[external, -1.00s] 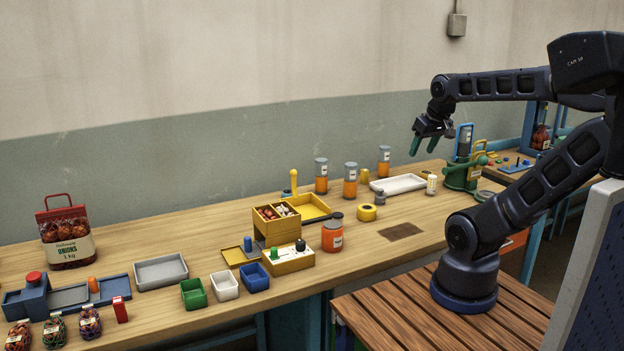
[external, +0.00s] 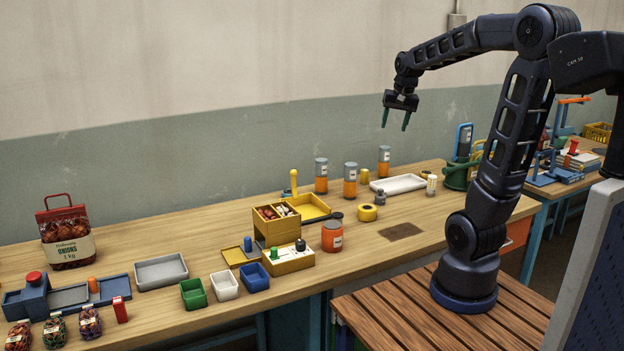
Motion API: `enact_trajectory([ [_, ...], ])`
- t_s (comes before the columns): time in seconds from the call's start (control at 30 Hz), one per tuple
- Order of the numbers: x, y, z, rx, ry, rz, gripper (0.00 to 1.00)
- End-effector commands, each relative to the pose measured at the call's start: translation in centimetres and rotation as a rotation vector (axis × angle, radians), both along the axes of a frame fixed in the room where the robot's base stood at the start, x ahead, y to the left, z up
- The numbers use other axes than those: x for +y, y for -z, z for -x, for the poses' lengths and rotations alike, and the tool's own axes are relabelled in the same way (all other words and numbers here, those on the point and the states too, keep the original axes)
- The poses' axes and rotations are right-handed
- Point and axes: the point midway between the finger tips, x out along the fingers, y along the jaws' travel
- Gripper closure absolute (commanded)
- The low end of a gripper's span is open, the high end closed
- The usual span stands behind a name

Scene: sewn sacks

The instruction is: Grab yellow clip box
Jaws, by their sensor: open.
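A yellow box (external: 266,231) with open compartments stands mid-table; its top holds small red and whitish pieces, too small to name. It appears to be the clip box, though other yellow things stand around it. A lower yellow box (external: 290,265) with a green and a black knob stands in front of it. A shallow yellow tray (external: 312,205) lies behind it. My gripper (external: 395,120) is open and empty, green fingers pointing down, high above the back right of the table, well apart from the yellow boxes.
Orange jars with grey lids (external: 350,182) stand behind the boxes, and another jar (external: 332,236) is close on their right. A yellow tape roll (external: 367,212) and white tray (external: 398,184) lie further right. Green, white and blue bins (external: 225,286) stand front left. Table front right is mostly clear.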

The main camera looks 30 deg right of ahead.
Motion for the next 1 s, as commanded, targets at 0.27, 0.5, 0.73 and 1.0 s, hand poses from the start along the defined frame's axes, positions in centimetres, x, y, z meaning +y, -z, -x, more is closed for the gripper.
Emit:
enact_trajectory([
  [0.27,-2.1,1.8,-7.7,0.061,0.19,-0.047,0.45],
  [0.5,-4.2,4.4,-14.0,0.108,0.359,-0.077,0.45],
  [0.73,-6.4,8.0,-19.7,0.152,0.52,-0.096,0.45],
  [1.0,-9.0,13.5,-25.9,0.2,0.707,-0.105,0.45],
])
